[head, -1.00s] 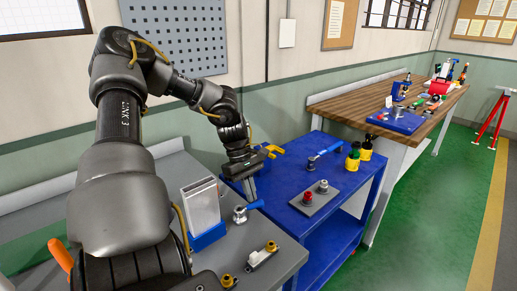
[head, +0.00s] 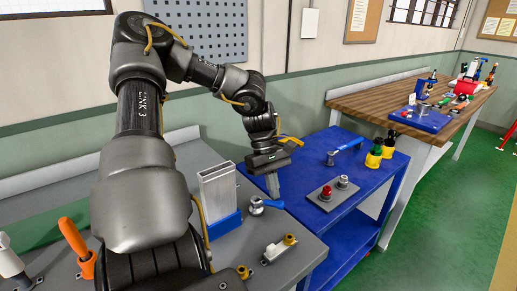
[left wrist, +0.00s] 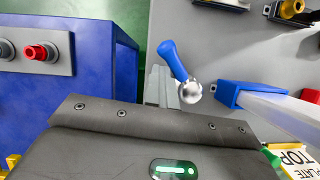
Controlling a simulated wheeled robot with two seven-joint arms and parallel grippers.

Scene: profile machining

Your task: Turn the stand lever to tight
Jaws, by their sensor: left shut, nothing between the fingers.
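The lever has a blue handle (head: 273,204) and a round silver hub (head: 257,206). It sits near the edge of the grey bench, beside the blue block that holds a silver profile (head: 217,196). The handle points right in the head view. In the left wrist view the blue handle (left wrist: 172,58) runs up and left from the hub (left wrist: 190,91). My left gripper (head: 273,190) points down close behind the handle, its fingers shut and empty. In the left wrist view its fingers show right beside the lever; I cannot tell whether they touch it. My right gripper is not in view.
A blue cart (head: 318,235) stands just beyond the bench, with a red-and-grey button box (head: 333,192), another blue-handled lever (head: 346,147) and yellow-black items (head: 376,157). An orange-handled tool (head: 74,240) stands left.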

